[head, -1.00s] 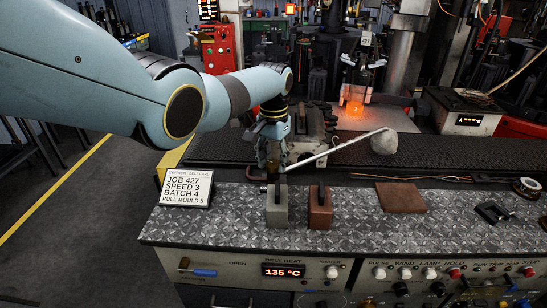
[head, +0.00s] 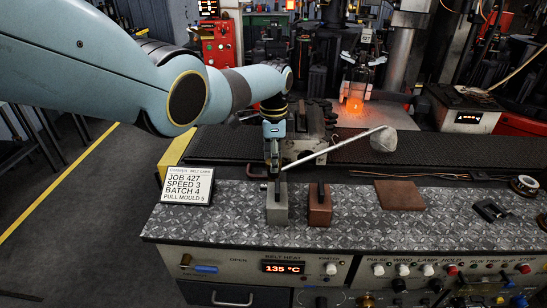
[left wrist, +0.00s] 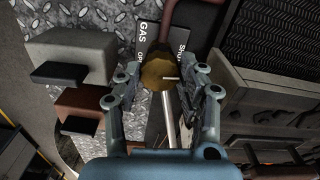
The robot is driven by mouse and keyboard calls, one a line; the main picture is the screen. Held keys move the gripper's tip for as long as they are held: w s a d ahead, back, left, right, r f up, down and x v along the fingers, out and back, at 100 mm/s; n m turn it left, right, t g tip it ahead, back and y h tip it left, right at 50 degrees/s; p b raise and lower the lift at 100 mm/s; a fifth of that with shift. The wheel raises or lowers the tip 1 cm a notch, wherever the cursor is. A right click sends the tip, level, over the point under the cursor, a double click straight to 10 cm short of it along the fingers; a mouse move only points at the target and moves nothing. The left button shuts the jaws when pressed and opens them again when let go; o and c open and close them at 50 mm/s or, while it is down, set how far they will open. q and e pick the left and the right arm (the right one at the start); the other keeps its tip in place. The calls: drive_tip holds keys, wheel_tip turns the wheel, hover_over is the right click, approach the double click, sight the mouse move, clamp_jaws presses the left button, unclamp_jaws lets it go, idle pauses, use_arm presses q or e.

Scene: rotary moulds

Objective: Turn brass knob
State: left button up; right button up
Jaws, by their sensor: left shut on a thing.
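The brass knob (left wrist: 160,70) shows in the left wrist view as a round gold-brown cap with a pale mark on it. It sits by a dark plate (left wrist: 148,42) lettered GAS and SHUT. My left gripper (left wrist: 164,90) is shut on the knob, one finger on each side. In the head view my left gripper (head: 273,170) points down at the back edge of the patterned bench top, and the knob is hidden behind it. My right gripper is not in view.
A grey block (head: 277,207) and a brown block (head: 320,207) stand just in front of the gripper. A pale rod (head: 330,150) slants close by on its right. A job sign (head: 187,186) stands left. The bench top is clear between the brown block and a brown slab (head: 400,195).

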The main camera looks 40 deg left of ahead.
use_arm(q)
drive_tip(key=shift+w+m, duration=0.1)
drive_tip(key=shift+m, duration=0.8)
drive_tip(key=o, duration=1)
drive_tip(key=shift+o, duration=0.7)
wheel_tip(320, 180, up, 12)
